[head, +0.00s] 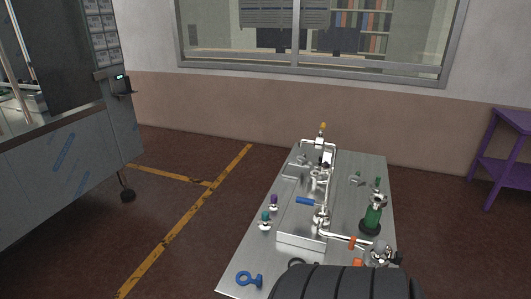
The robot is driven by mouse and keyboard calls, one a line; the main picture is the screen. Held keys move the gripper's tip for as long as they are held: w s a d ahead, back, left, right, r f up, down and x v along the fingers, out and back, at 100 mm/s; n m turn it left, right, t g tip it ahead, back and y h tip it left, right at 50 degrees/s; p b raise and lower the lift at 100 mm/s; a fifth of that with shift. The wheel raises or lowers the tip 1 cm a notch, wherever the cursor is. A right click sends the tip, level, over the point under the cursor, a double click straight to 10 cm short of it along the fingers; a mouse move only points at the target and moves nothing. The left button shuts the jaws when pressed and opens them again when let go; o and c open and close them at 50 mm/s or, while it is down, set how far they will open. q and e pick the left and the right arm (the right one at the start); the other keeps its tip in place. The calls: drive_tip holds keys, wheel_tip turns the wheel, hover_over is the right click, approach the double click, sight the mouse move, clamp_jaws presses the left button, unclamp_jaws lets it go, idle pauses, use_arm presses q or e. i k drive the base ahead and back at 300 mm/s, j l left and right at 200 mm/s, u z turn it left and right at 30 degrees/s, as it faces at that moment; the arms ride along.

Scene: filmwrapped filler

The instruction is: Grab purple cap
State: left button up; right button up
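A small purple cap (274,199) sits on top of a pale, rounded piece near the left edge of a metal table (255,254). A similar piece with a teal cap (265,215) stands just in front of it and slightly left. The two look upright and apart from each other. Neither of my grippers shows in the head view, so nothing of mine is seen near the purple cap.
Metal pipework with a blue handle (305,201) runs along the table's middle, right of the caps. A green bottle-shaped part (372,216) stands at right. A blue ring-ended part (249,279) lies front left. Floor left of the table is clear.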

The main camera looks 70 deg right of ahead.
sight(274, 205)
drive_tip(key=i+z, duration=0.4)
drive_tip(key=i+j+z, duration=0.15)
drive_tip(key=i+z, duration=0.2)
drive_tip(key=i, duration=0.2)
drive_tip(key=i+j+z, duration=0.25)
drive_tip(key=i+z, duration=0.35)
drive_tip(key=z, duration=0.25)
drive_tip(key=i+z, duration=0.2)
drive_tip(key=z, duration=0.25)
drive_tip(key=i+j+z, duration=0.1)
drive_tip(key=z, duration=0.4)
drive_tip(key=i+j+z, duration=0.25)
drive_tip(key=z, duration=0.2)
drive_tip(key=i+j+z, duration=0.45)
drive_tip(key=z, duration=0.2)
